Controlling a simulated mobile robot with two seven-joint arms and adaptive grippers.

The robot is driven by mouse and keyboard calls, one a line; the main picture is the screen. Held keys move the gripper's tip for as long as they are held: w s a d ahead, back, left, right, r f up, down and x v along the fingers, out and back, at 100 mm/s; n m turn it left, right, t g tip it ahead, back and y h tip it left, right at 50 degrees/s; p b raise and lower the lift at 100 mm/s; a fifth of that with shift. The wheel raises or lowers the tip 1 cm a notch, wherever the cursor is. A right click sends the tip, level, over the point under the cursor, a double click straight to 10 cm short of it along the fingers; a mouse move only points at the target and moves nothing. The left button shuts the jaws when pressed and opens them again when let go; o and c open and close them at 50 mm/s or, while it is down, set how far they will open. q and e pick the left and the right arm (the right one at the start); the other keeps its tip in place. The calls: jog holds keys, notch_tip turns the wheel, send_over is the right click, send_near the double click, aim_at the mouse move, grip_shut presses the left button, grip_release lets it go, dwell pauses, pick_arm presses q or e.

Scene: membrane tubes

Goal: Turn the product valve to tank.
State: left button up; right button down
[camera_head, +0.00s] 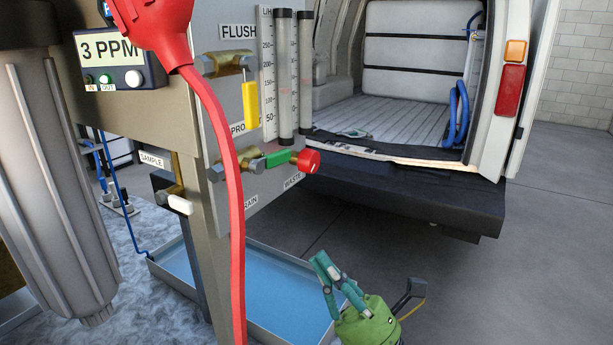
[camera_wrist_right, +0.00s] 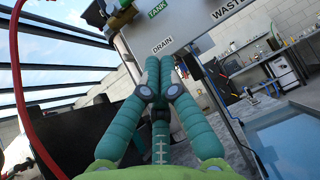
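The product valve (camera_head: 245,162) is a brass body on the grey panel, below a partly covered label starting "PRO". Its green lever (camera_head: 277,158) points right and slightly up, with a red round knob (camera_head: 306,160) at its right end. WASTE and DRAIN labels show below it in the head view. My left gripper is not in view.
A red cable (camera_head: 232,190) hangs in front of the panel, left of the valve. A yellow FLUSH lever (camera_head: 250,104) and flow tubes (camera_head: 284,80) are above. A blue-bottomed tray (camera_head: 270,290) lies below. The open van (camera_head: 400,120) stands behind; floor space lies right.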

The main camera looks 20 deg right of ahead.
aim_at(272, 161)
jog(key=s+d+r+p+x, duration=0.1)
jog(key=s+r+p+x, duration=0.1)
jog(key=p+x, duration=0.6)
jog(key=x, duration=0.5)
jog(key=shift+f, duration=0.1)
jog(key=n+g+y+b, duration=0.1)
jog(key=r+n+y, duration=0.1)
jog(key=r+n+g+y+b, duration=0.1)
jog(key=n, duration=0.1)
jog(key=shift+w+d+g+b, duration=0.2)
jog(key=shift+d+g+b, duration=0.1)
jog(key=shift+b, duration=0.05)
